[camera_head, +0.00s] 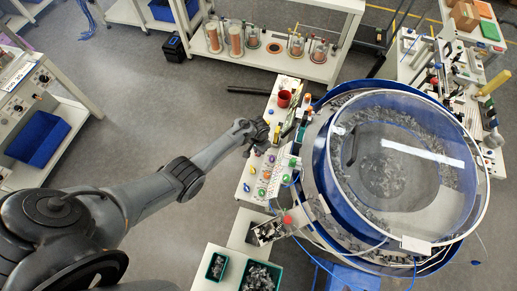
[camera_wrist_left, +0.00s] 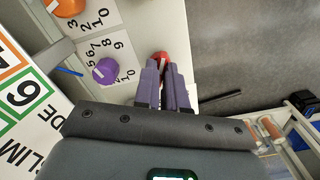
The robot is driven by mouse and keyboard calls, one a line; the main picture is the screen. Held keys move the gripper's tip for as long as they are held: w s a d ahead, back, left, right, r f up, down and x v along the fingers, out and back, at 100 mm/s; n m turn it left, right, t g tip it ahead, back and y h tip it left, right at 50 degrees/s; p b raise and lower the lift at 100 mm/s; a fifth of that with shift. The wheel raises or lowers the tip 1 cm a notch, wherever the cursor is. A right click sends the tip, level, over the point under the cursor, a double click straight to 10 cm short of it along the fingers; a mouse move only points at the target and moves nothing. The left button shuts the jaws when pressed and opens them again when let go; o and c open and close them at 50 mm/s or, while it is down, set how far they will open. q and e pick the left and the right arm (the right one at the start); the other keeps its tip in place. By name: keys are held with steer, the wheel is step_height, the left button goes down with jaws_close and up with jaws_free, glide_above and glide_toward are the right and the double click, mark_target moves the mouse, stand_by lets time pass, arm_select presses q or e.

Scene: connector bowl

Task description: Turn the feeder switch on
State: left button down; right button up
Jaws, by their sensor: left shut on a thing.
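The feeder's control panel (camera_head: 262,176) is white with several coloured knobs, beside the round bowl feeder (camera_head: 390,175). My right gripper is in neither view.
In the wrist view a purple knob (camera_wrist_left: 105,71) and an orange knob (camera_wrist_left: 68,6) with number dials are beside the fingers. A red cup (camera_head: 284,98) stands on the table behind the gripper. Green bins (camera_head: 261,277) with parts are at the front.

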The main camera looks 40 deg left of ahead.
arm_select(q)
steer(key=shift+m, duration=2)
steer(key=c, duration=1.2)
jaws_free()
steer(key=shift+r+p, duration=0.35)
steer(key=shift+r, duration=0.15)
step_height(320, 180, up, 10)
steer(key=p, duration=0.3)
